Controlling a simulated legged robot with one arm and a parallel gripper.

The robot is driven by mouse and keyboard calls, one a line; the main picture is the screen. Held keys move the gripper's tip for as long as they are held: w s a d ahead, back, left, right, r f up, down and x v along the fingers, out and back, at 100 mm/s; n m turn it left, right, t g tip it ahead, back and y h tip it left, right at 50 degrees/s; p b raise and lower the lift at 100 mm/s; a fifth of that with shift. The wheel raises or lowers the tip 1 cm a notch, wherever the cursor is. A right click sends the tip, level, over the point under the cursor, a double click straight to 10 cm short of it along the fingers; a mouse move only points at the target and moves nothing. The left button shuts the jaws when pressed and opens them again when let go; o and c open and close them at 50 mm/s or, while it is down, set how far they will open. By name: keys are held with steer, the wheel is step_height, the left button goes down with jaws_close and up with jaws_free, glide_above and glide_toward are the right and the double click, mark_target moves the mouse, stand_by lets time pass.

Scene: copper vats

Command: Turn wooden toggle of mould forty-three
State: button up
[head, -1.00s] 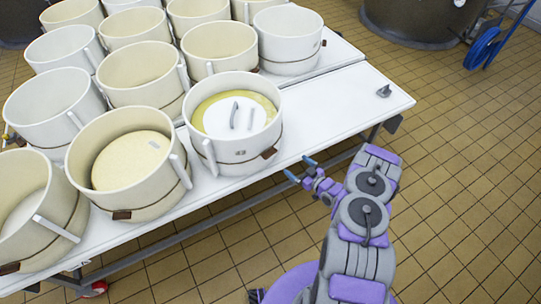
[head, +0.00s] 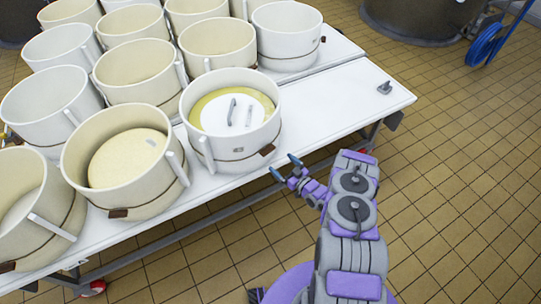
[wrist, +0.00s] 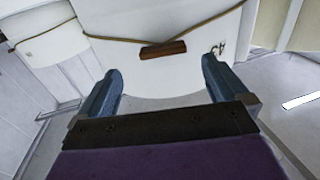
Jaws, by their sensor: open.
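A white round mould (head: 225,148) with a white lid inside stands at the near edge of the table. A cord runs around it, with a small toggle (head: 267,150) on its near right side. In the wrist view a brown wooden toggle (wrist: 163,49) lies nearly level on the cord across a white mould wall (wrist: 190,75). A small dark mark sits right of it, too small to read, so I cannot confirm the number. My gripper (head: 285,167) is open and empty, just off the table edge. In the wrist view its blue fingertips (wrist: 161,75) stand apart, below the toggle's two sides.
Several other moulds stand close on the left and behind; one mould (head: 97,187) adjoins on the left. The white table (head: 325,110) is clear to the right except for a small grey fitting (head: 384,87). The tiled floor (head: 460,200) is free at right.

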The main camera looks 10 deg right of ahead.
mark_target(268, 150)
steer(key=b+x, duration=0.2)
steer(key=x, duration=0.6)
steer(key=shift+w+a, duration=0.15)
steer(key=shift+a, duration=0.05)
steer(key=shift+c, duration=0.4)
steer(key=c, duration=0.8)
